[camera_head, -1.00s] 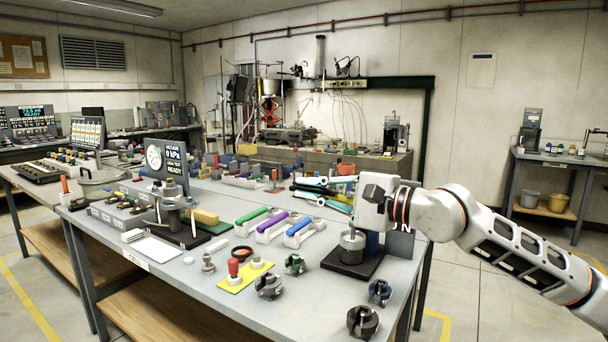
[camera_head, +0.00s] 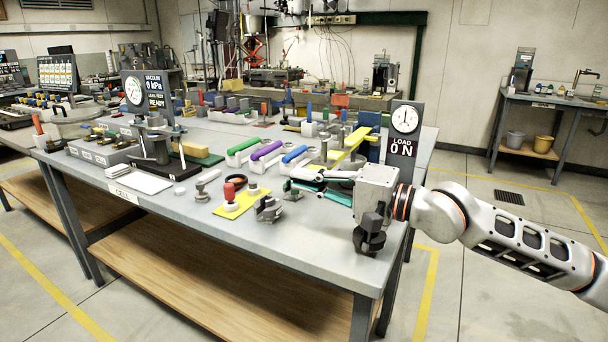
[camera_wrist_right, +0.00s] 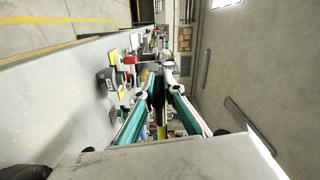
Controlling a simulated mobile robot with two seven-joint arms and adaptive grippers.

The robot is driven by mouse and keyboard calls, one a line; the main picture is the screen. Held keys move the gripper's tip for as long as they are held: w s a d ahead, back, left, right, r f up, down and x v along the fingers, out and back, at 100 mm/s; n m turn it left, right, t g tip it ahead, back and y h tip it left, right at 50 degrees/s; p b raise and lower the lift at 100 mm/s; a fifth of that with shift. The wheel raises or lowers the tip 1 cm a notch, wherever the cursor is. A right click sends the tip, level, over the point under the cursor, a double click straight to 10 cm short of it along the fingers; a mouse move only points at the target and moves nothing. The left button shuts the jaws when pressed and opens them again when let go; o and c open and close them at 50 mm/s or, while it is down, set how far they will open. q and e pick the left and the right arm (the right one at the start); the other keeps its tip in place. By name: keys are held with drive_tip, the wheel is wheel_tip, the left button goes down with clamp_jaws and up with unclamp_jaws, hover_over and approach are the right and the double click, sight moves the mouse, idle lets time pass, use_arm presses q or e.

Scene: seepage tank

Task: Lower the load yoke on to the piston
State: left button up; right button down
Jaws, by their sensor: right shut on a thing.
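The load panel (camera_head: 404,128) with its round gauge reads "LOAD 0 N" behind my right wrist. A yellow piece (camera_head: 350,148), which looks like the load yoke, slants up behind my fingers. My right gripper (camera_head: 299,181) points left across the table with its teal fingers one above the other. In the right wrist view, the gripper (camera_wrist_right: 158,91) has a dark upright strip and some yellow between its fingers. It is shut on what appears to be the yoke; the contact is not clear. The piston and its dark base are hidden behind my gripper. My left gripper is out of view.
Red-handled parts on a yellow plate (camera_head: 240,202) and a grey knob (camera_head: 268,209) stand left of my gripper. A black knob (camera_head: 370,236) is below the wrist. Coloured-handled trays (camera_head: 265,151) lie behind.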

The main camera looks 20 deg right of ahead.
sight(325, 184)
drive_tip(key=shift+r, duration=0.15)
drive_tip(key=c, duration=2.1)
unclamp_jaws()
drive_tip(key=shift+c, duration=0.2)
drive_tip(key=shift+d, duration=0.1)
drive_tip(key=v, duration=0.6)
drive_tip(key=shift+d+f, duration=0.1)
drive_tip(key=shift+f, duration=0.1)
drive_tip(key=shift+s+d+r, duration=0.15)
drive_tip(key=shift+s+d, duration=0.15)
drive_tip(key=shift+s, duration=0.3)
